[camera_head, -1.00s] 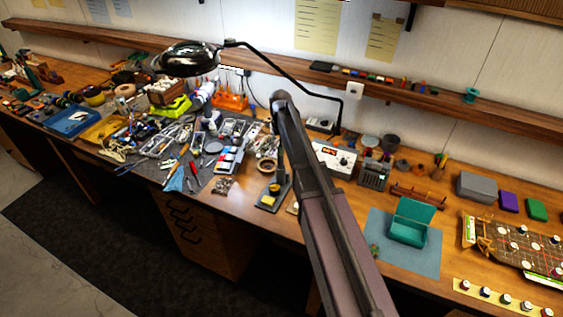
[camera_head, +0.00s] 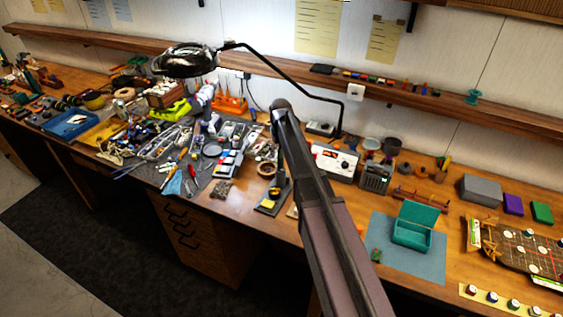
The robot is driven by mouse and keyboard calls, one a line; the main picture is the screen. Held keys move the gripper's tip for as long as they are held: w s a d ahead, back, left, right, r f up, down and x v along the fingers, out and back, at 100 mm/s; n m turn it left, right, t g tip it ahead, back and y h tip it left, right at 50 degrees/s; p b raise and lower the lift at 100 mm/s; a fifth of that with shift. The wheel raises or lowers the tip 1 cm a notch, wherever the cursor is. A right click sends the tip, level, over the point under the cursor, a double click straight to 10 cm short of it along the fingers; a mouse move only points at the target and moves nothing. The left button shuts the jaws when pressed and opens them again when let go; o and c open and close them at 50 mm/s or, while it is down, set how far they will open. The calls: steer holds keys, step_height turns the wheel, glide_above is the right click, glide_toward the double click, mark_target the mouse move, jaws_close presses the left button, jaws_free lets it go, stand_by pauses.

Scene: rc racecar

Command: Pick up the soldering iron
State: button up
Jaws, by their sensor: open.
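A dark soldering stand (camera_head: 270,201) with a yellow sponge (camera_head: 274,191) is on the bench, just left of my arm. A dark upright holder rises at its back, partly behind my arm. I cannot make out the soldering iron itself; it is too small or hidden. A white station box with a red display (camera_head: 335,161) stands right of my arm, behind the stand. My arm crosses the middle of the view from the bottom edge up to a dark joint. I cannot make out my gripper.
A magnifier lamp (camera_head: 185,60) reaches over the bench on a thin black arm. Many small tools crowd the grey mat at left. A teal box (camera_head: 411,230) sits open on a blue mat (camera_head: 380,252) at right. A wooden shelf (camera_head: 455,108) runs along the wall.

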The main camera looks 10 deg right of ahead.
jaws_close()
steer(key=shift+r, duration=0.2)
stand_by(0.3)
step_height(320, 180, up, 18)
steer(key=p, duration=1.8)
steer(key=shift+f, duration=0.2)
